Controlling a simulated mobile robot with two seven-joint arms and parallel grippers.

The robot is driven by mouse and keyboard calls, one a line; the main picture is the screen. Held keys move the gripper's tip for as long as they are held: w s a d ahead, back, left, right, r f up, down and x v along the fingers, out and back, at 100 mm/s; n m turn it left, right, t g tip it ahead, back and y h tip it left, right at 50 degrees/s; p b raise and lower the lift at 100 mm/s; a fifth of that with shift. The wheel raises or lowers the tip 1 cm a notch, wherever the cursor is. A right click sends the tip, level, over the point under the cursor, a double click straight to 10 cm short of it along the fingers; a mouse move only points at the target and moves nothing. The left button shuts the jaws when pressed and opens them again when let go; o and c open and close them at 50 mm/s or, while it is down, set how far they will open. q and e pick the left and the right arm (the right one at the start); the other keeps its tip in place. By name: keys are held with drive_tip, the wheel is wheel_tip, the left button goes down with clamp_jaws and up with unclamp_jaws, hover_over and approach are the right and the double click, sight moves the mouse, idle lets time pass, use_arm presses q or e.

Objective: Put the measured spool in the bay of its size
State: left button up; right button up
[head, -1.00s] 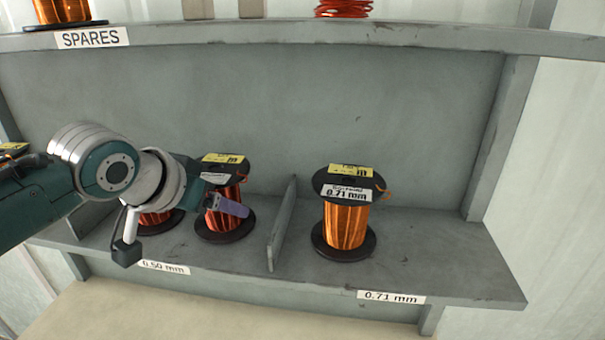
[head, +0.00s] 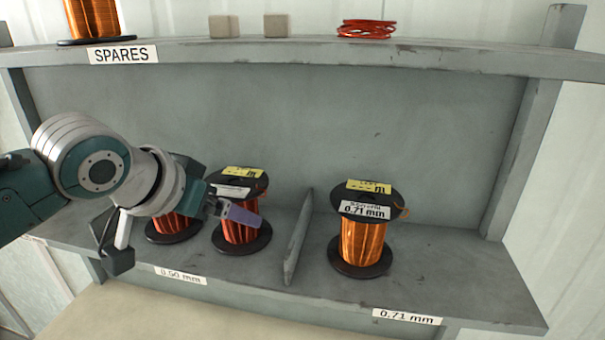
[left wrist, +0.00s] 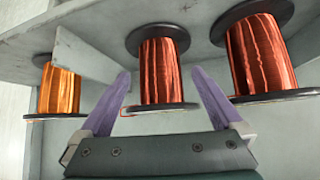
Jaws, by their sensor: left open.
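A red-copper spool (head: 241,228) with a yellow tag and a white card, too small to read, stands upright in the 0.50 mm bay (head: 205,264). My left gripper (left wrist: 161,73) is open, with its purple fingers on either side of this spool (left wrist: 160,70) and visible gaps between. In the head view one finger crosses in front of it. A second red-copper spool (head: 172,226) stands to its left, partly behind my arm. An orange spool (head: 362,242), its card reading 0.71 mm, stands upright in the 0.71 mm bay (head: 460,290). My right gripper is out of view.
A thin upright divider (head: 298,240) separates the two bays. The upper shelf (head: 240,54), marked SPARES, holds an orange spool (head: 92,17), two small blocks (head: 275,25) and a red wire coil (head: 367,29). Free room lies right of the orange spool in the 0.71 mm bay.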

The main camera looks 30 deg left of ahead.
use_arm(q)
drive_tip(key=v, duration=0.8)
drive_tip(key=s+d+f+m+g, duration=0.1)
drive_tip(key=s+d+f, duration=0.3)
drive_tip(key=s, duration=0.5)
drive_tip(key=s+d+f+m+g, duration=0.1)
drive_tip(key=s+d+f+g, duration=0.3)
drive_tip(key=s, duration=0.5)
drive_tip(key=shift+s+d+h, duration=0.2)
drive_tip(key=shift+d+h, duration=0.1)
drive_tip(key=shift+d, duration=0.65)
wheel_tip(320, 180, up, 22)
drive_tip(key=p, duration=2.1)
drive_tip(key=shift+p, duration=0.4)
drive_tip(key=shift+f, duration=0.15)
